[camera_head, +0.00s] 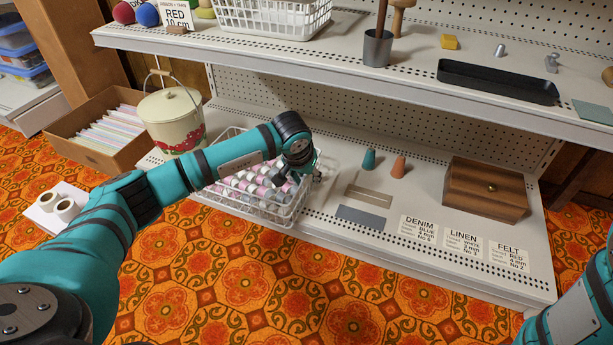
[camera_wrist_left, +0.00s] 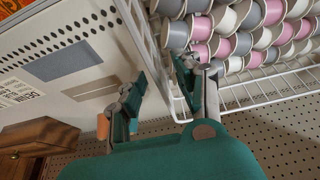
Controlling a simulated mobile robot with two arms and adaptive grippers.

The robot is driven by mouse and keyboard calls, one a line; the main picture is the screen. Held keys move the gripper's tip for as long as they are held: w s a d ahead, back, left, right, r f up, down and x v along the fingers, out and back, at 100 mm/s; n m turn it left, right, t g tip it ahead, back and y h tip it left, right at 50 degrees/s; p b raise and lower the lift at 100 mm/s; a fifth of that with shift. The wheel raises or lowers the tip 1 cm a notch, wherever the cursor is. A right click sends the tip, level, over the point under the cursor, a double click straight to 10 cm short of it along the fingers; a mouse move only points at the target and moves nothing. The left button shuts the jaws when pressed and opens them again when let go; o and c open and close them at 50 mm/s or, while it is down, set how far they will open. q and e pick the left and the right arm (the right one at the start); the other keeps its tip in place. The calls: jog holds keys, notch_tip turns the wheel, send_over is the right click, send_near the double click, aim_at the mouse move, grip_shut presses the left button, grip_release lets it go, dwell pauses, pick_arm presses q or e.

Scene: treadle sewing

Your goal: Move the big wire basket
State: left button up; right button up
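A white wire basket (camera_head: 292,214) full of pink, white and grey thread spools (camera_head: 262,188) stands on the lower shelf, partly hidden behind my left arm. My left gripper (camera_head: 317,172) is at its right side, towards the back. In the left wrist view the gripper (camera_wrist_left: 160,88) is open. One finger is on the spool side of the basket's wire wall (camera_wrist_left: 150,45), the other outside it. I cannot tell whether either finger touches the wire. Another white wire basket (camera_head: 290,22) stands on the upper shelf. My right arm shows at the lower right, but its gripper is out of view.
A cream lidded pot (camera_head: 172,122) stands left of the spool basket. To the right are a teal cone (camera_head: 369,160), an orange cone (camera_head: 398,167), a grey plate (camera_head: 361,217), label cards (camera_head: 462,242) and a wooden box (camera_head: 483,192). The upper shelf (camera_head: 330,66) overhangs behind.

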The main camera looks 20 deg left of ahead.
pick_arm(q)
jog(key=shift+r, duration=0.3)
jog(key=v, duration=1.1)
jog(key=shift+s+r, duration=0.15)
jog(key=shift+s, duration=0.1)
jog(key=shift+d, duration=0.1)
